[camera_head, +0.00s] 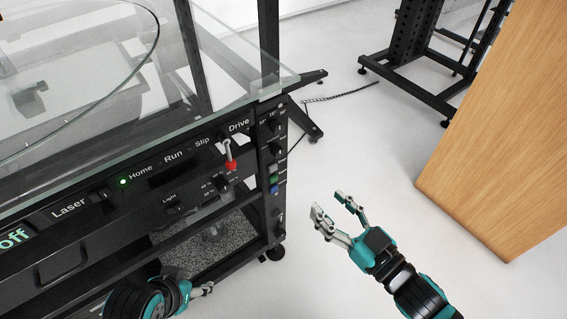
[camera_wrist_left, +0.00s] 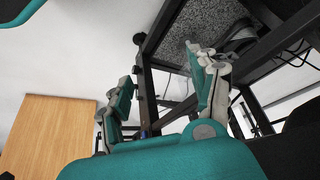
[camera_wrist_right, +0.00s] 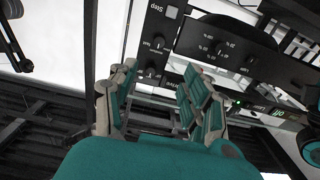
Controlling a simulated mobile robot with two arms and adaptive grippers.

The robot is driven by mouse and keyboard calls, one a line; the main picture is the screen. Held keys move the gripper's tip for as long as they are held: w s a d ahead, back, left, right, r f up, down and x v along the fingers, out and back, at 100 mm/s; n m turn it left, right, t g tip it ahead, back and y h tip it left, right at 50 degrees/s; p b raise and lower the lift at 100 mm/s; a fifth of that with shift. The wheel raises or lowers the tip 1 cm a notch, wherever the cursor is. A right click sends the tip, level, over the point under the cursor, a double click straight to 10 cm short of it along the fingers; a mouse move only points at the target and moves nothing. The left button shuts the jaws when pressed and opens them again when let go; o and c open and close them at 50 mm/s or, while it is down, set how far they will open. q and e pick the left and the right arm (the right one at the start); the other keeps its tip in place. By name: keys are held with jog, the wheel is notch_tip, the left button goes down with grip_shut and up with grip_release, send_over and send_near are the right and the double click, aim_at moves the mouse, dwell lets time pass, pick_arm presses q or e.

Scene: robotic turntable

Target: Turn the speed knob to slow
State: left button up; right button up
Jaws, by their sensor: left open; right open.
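The narrow side panel at the corner of the turntable cabinet carries a small dark knob (camera_head: 276,149) above a green and a blue button. In the right wrist view this panel shows a dark knob (camera_wrist_right: 157,43) with small marks that look like slow and fast, and another knob (camera_wrist_right: 150,72) beyond the fingertips. My right gripper (camera_head: 330,203) is open and empty, to the right of the panel and apart from it; its fingers also show in the right wrist view (camera_wrist_right: 161,75). My left gripper (camera_head: 206,288) is low in front of the cabinet, open and empty in the left wrist view (camera_wrist_left: 165,72).
The front panel (camera_head: 125,205) has a red-tipped Drive lever (camera_head: 231,164), a Light knob (camera_head: 175,208) and a Laser switch. A glass cover (camera_head: 190,115) overhangs the cabinet. A wooden block (camera_head: 500,150) stands at right; white floor (camera_head: 350,150) lies between.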

aim_at(280, 155)
jog(key=b+x, duration=0.2)
jog(key=x, duration=1.3)
jog(key=shift+w+f, duration=0.1)
jog(key=shift+w, duration=0.1)
pick_arm(q)
jog(key=w+d+r+t+h, duration=0.1)
jog(key=w+d+r+t, duration=0.2)
jog(key=w, duration=0.6)
jog(key=shift+r+t+h, duration=0.3)
jog(key=shift+r+t, duration=0.8)
jog(key=shift+t, duration=0.2)
pick_arm(e)
jog(key=shift+w+a, duration=0.45)
jog(key=shift+w, duration=0.05)
pick_arm(q)
jog(key=shift+d, duration=0.1)
pick_arm(e)
jog(key=shift+c, duration=0.4)
grip_shut()
